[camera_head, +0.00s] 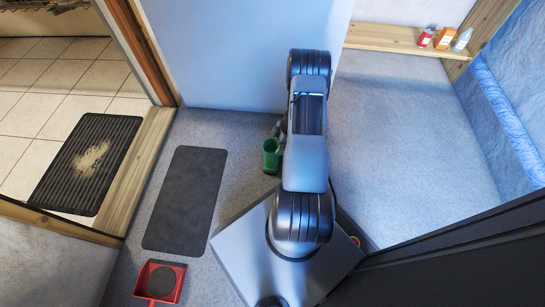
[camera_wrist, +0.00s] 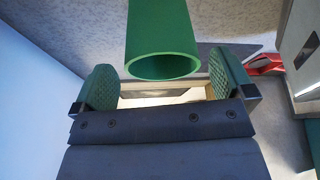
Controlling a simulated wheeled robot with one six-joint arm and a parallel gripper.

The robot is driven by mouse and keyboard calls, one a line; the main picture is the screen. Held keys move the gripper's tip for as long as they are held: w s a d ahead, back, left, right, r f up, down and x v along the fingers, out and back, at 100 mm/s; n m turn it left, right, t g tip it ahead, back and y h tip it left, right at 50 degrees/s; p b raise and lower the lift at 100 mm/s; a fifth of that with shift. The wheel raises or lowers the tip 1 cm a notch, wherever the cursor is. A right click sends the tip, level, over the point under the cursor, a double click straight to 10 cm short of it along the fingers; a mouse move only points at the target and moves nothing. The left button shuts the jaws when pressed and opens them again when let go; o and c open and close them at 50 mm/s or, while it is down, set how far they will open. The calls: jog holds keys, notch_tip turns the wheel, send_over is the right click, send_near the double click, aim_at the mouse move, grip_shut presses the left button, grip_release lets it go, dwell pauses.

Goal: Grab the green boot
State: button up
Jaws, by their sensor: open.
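The green boot (camera_head: 270,157) stands on the grey floor just left of my arm in the head view. In the wrist view the green boot (camera_wrist: 162,45) shows as a green tube with its round opening towards my gripper. My gripper (camera_wrist: 154,88) is open, with one green padded finger on each side of the boot's opening. The boot's rim sits between the fingertips in the picture, but I cannot tell how deep it is between them. In the head view my gripper is mostly hidden behind my arm. The boot's lower part is hidden in the wrist view.
A dark mat (camera_head: 185,198) lies left of the boot. A red dustpan-like tray (camera_head: 160,282) with a dark round thing is at the lower left. A pale blue panel (camera_head: 240,55) stands behind. A wooden ledge (camera_head: 385,38) holds bottles and a box. Open floor lies to the right.

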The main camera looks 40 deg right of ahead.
aim_at(275, 144)
jog(key=b+x, duration=0.2)
jog(key=x, duration=0.3)
jog(key=shift+w+a+b, duration=0.1)
jog(key=shift+b, duration=0.25)
jog(key=shift+r, duration=0.1)
grip_shut()
dwell(0.6)
